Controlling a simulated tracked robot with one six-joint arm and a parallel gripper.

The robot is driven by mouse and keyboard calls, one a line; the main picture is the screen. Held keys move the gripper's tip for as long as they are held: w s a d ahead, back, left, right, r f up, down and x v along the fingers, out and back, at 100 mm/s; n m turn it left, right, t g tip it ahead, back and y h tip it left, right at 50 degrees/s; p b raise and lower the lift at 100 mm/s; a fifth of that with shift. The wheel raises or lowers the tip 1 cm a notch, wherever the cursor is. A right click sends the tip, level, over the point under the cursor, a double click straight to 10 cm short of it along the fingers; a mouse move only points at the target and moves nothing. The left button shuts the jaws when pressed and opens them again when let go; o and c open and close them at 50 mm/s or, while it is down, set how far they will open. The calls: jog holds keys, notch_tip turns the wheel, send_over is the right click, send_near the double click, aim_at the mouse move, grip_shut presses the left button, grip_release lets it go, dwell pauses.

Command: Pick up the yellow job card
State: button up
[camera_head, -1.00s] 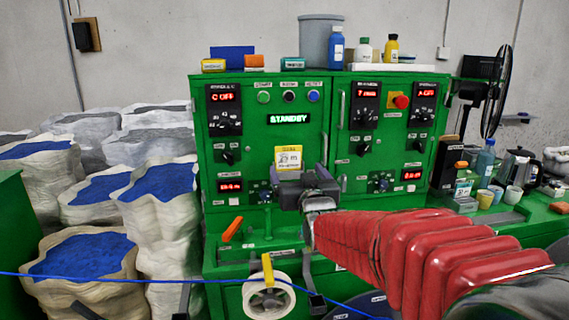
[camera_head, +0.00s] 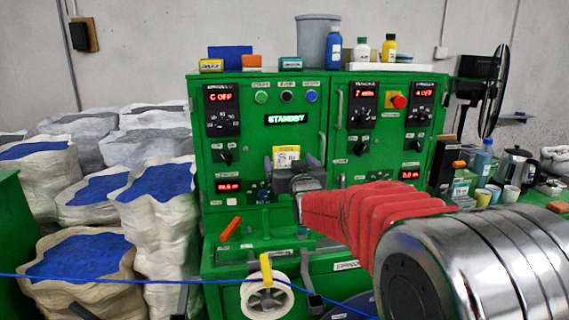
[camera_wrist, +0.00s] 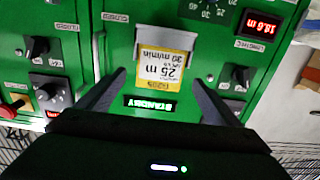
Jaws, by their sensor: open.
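The yellow job card (camera_head: 286,156) with a white lower part stands against the front of the green cabinet, partly hidden behind my gripper in the head view. In the wrist view the job card (camera_wrist: 165,66) appears upside down, its edge tucked in a grey holder (camera_wrist: 168,38) on the panel. My gripper (camera_head: 292,178) is in front of the card. In the wrist view my gripper (camera_wrist: 160,88) is open, its two dark fingers on either side of the card's lower picture edge. The fingers look apart from the card and nothing is between them in a grip.
The green cabinet (camera_head: 337,140) carries knobs, red displays and a lit STANDBY sign (camera_head: 286,118). An orange handle (camera_head: 230,229) and a white spool (camera_head: 267,297) are below. A blue cable (camera_head: 120,277) crosses the front. Filled sacks (camera_head: 80,258) stand at left.

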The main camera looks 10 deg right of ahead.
aim_at(286, 154)
jog(key=shift+w+r, duration=0.15)
jog(key=shift+w, duration=2.45)
jog(key=c, duration=1.1)
jog(key=shift+r, duration=0.1)
notch_tip(286, 154, up, 10)
jog(key=shift+f, duration=0.1)
jog(key=shift+s, duration=0.15)
